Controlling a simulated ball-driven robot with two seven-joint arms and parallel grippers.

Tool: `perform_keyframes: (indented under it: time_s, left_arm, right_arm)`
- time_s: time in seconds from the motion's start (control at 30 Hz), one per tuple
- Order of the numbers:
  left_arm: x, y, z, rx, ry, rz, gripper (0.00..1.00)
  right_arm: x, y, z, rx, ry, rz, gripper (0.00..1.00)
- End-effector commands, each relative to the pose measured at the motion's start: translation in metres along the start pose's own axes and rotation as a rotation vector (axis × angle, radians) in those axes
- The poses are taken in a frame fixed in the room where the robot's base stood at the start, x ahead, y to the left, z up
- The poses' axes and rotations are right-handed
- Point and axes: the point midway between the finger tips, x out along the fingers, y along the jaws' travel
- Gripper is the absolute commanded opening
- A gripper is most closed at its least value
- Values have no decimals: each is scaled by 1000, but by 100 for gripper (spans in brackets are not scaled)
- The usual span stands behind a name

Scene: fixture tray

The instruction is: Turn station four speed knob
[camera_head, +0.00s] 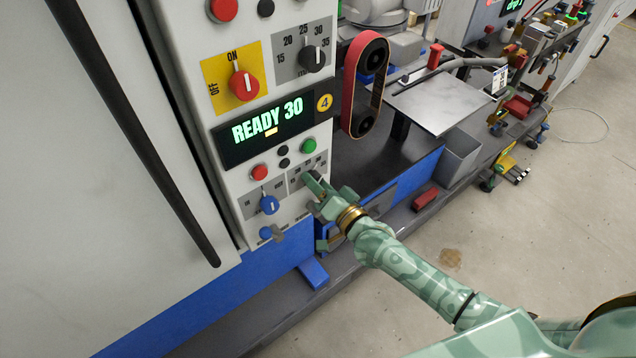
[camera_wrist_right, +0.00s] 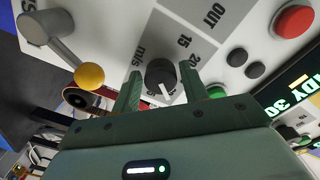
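The station four panel (camera_head: 222,185) has a yellow "4" badge (camera_head: 324,102) and a display (camera_head: 268,127) reading "READY 30". In the wrist view, a black knob (camera_wrist_right: 160,75) with a white pointer sits on a grey dial marked "m/s", "15" and "20". My right gripper (camera_head: 314,184) is at the lower right of the panel. Its fingers stand on either side of this knob, with a small gap visible at each side. The gripper hides much of this dial in the head view. My left gripper is not in view.
A larger black knob (camera_head: 312,59) on a dial marked 15 to 35 and a red ON/OFF switch (camera_head: 244,86) sit higher. A blue knob (camera_head: 269,205), red button (camera_head: 260,172) and green button (camera_head: 309,146) are close by. A yellow ball-ended lever (camera_wrist_right: 89,76) is near the fingers.

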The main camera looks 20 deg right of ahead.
Motion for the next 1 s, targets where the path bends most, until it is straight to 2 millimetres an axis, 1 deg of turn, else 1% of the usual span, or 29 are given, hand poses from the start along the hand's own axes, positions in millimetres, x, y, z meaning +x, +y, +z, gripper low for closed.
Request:
perform_keyframes:
  time_s: [0.33, 0.47, 0.57, 0.8, 0.9, 1.0]
  left_arm:
    - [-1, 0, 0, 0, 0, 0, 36]
    - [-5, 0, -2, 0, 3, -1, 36]
    - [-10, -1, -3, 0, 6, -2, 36]
    - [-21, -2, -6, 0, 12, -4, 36]
    - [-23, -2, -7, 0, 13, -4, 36]
    - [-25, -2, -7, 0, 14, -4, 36]
  right_arm:
    - [-2, 0, 0, -1, 0, 0, 56]
    - [-15, 0, 0, -2, -2, 1, 56]
    - [-37, -1, -1, -1, -2, 1, 56]
    - [-103, -1, -1, -2, -3, 2, 56]
    - [-127, 0, 0, -2, -3, 2, 56]
    - [-145, 0, 0, -2, -3, 2, 56]
